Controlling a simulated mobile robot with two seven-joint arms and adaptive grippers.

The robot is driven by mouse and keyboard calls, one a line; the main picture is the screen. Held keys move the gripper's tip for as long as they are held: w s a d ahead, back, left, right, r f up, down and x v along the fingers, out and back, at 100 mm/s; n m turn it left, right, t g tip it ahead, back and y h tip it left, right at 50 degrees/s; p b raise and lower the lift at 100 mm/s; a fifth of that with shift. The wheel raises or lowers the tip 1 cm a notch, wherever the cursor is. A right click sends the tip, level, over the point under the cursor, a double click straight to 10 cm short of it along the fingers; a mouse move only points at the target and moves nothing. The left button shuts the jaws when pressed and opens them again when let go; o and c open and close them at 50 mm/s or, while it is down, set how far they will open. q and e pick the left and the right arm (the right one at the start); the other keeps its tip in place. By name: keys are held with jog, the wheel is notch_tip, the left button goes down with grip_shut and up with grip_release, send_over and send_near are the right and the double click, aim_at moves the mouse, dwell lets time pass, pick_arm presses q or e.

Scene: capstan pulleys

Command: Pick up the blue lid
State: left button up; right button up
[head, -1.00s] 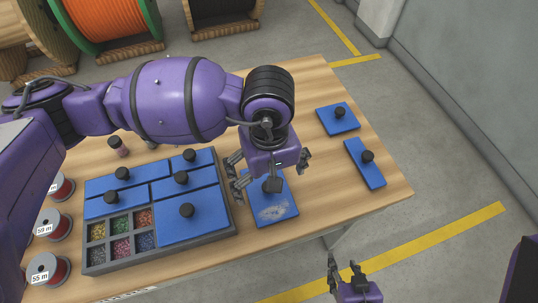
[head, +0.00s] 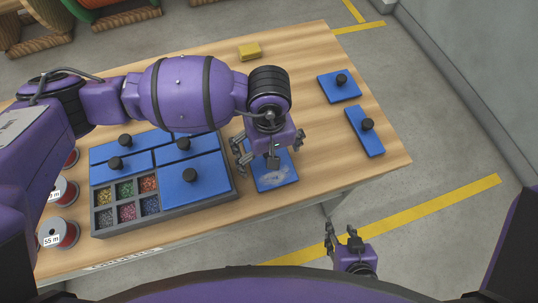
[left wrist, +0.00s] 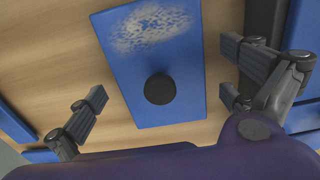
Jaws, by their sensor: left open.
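Several blue lids with black knobs are in view. One blue lid (head: 284,178), with a pale worn patch, lies flat on the table right of the grey box. My left gripper (head: 270,150) points down over it, open and empty. In the left wrist view the black knob (left wrist: 160,88) of that blue lid (left wrist: 182,58) lies between the spread fingers (left wrist: 163,82), with no contact visible. In the head view that knob is hidden by the gripper. My right gripper (head: 341,238) is open and empty, beyond the table's front edge.
The grey compartment box (head: 165,213) holds coloured granules in its open cells; other blue lids (head: 195,180) cover the rest. Two more blue lids (head: 338,87) (head: 364,130) lie at the right. A yellow block (head: 250,51) lies at the back. Spools (head: 57,233) stand at left.

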pick_arm(q)
jog(key=c, duration=1.3)
jog(key=shift+r, duration=0.1)
jog(key=shift+w+r, duration=0.1)
jog(key=shift+r, duration=0.35)
notch_tip(320, 180, up, 3)
jog(key=shift+f, duration=0.2)
jog(key=s+r, duration=0.3)
jog(key=s, duration=0.1)
jog(key=s+r, duration=0.3)
jog(key=s, duration=0.2)
jog(key=s+d+r, duration=0.1)
jog(key=s+r, duration=0.2)
jog(key=s, duration=0.2)
jog(key=shift+r+b, duration=0.15)
jog(key=shift+b, duration=0.15)
